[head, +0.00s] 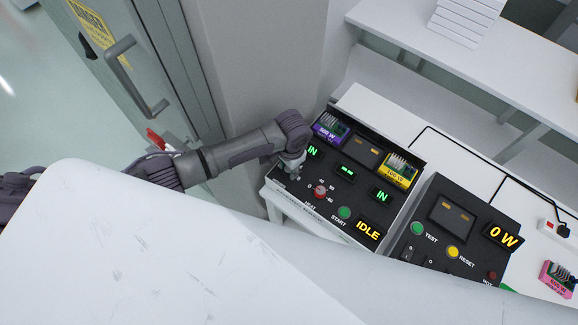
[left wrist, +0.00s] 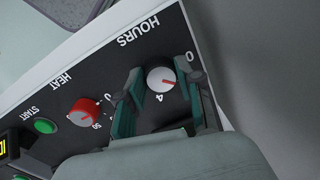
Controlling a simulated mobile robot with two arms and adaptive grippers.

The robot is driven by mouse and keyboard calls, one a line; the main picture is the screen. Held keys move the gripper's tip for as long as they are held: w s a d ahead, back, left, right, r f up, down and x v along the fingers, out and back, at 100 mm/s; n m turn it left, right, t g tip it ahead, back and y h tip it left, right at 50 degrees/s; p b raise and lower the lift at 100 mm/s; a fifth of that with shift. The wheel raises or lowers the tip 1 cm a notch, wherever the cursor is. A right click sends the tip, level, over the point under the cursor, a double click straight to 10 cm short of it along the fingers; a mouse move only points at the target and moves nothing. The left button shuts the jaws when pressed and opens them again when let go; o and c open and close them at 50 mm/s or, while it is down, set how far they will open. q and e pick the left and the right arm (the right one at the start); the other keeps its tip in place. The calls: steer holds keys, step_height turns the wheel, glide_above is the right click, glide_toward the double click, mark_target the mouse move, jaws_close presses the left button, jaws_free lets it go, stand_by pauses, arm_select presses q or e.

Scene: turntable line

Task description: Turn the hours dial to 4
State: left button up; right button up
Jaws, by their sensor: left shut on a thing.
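In the head view my left gripper (head: 291,170) is down at the left end of the black control panel (head: 298,192) and hides the dial. My right gripper is not in view.
The red heat dial (left wrist: 84,111) and green start button (left wrist: 44,126) lie beside the hours dial. The panel has purple (head: 328,132) and yellow (head: 398,172) modules and an IDLE display (head: 368,231). A second black panel (head: 440,209) stands to the right. A grey door (head: 120,60) is at left.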

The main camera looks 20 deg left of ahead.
mark_target(289, 171)
arm_select(q)
steer(key=m, duration=0.6)
steer(key=shift+m, duration=0.4)
stand_by(0.4)
steer(key=o, duration=1.2)
steer(key=shift+w, duration=0.1)
steer(key=shift+c, duration=0.2)
steer(key=shift+r, duration=0.1)
steer(key=r, duration=0.7)
steer(key=shift+s+d+r, duration=0.15)
steer(key=shift+s, duration=0.1)
